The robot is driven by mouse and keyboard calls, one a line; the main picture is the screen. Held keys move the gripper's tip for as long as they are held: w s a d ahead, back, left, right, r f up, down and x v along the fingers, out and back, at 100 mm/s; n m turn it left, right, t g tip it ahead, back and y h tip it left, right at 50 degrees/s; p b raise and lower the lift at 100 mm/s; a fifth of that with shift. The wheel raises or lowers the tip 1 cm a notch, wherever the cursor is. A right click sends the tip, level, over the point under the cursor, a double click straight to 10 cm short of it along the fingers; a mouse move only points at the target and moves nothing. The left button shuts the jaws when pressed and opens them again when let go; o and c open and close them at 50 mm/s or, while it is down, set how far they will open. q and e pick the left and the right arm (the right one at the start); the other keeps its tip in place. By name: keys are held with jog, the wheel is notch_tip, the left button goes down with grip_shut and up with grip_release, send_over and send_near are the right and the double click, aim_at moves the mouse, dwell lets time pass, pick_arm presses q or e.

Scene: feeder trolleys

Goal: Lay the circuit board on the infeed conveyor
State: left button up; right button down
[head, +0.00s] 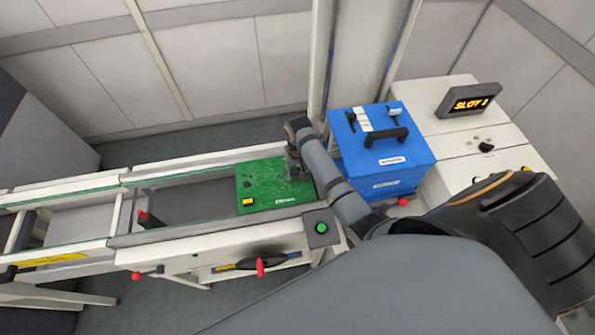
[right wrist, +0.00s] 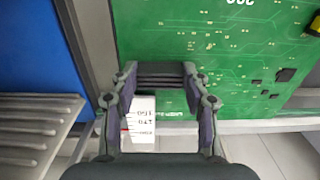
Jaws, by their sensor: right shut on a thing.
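The green circuit board (head: 262,186) is at the right end of the infeed conveyor (head: 190,238), over the gap between its two long rails. It looks about level; I cannot tell whether it rests on the rails or hangs just above them. My right gripper (head: 296,168) is at the board's right part and is shut on it. My left gripper is not in view.
A blue box (head: 385,165) with a black handle stands right of the conveyor end. Behind it is a white cabinet with a lit sign (head: 472,101). A green button (head: 321,228) and a red-tipped lever (head: 260,267) are at the conveyor's front.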

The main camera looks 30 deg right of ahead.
jog(key=shift+f, duration=0.15)
jog(key=c, duration=0.6)
grip_release()
notch_tip(320, 180, up, 12)
